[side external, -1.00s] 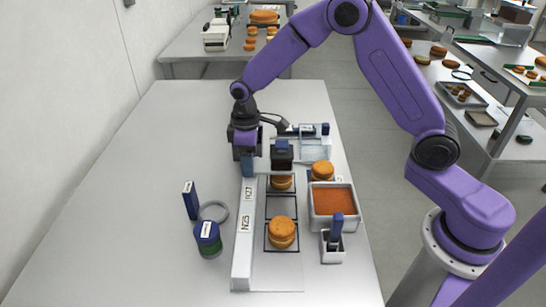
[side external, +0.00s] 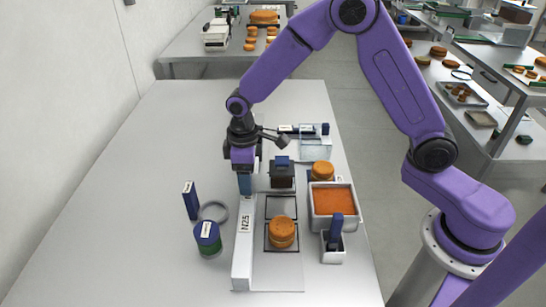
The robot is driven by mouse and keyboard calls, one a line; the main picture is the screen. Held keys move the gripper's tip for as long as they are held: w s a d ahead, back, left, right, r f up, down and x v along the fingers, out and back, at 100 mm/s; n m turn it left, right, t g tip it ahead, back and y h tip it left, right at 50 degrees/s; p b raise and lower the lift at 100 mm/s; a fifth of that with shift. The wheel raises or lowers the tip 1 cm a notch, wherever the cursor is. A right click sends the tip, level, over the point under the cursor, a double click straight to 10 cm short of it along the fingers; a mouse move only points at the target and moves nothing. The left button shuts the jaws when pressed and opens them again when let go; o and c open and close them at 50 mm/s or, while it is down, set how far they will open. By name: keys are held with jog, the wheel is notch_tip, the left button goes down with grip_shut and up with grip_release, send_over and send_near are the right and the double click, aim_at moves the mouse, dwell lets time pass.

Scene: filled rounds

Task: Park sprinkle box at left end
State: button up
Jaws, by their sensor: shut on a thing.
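My gripper (side external: 244,184) points down over the far part of a white rail (side external: 242,257) labelled N25. It is shut on a blue handle (side external: 245,185), whose lower end is at the rail. A dark box with a blue top (side external: 282,178), which looks like the sprinkle box, stands just right of my gripper over the far black-framed spot on the plate. Whether the handle joins the box is hard to see. The box hides the far cake round. The near cake round (side external: 282,233) sits in the near frame (side external: 267,249), uncovered.
A tray of reddish-brown filling (side external: 312,209), a small white holder with a blue-handled tool (side external: 333,256) and a stacked round (side external: 322,170) stand right of the plate. A green-blue jar (side external: 208,239), a grey ring (side external: 214,204) and a blue block (side external: 191,200) stand left. The table's left is clear.

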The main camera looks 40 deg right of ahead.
aim_at(239, 257)
jog(key=shift+s+a, duration=7.05)
jog(key=shift+a, duration=0.05)
jog(key=o, duration=1)
jog(key=shift+c, duration=0.2)
notch_tip(239, 257, up, 7)
jog(key=shift+d, duration=0.1)
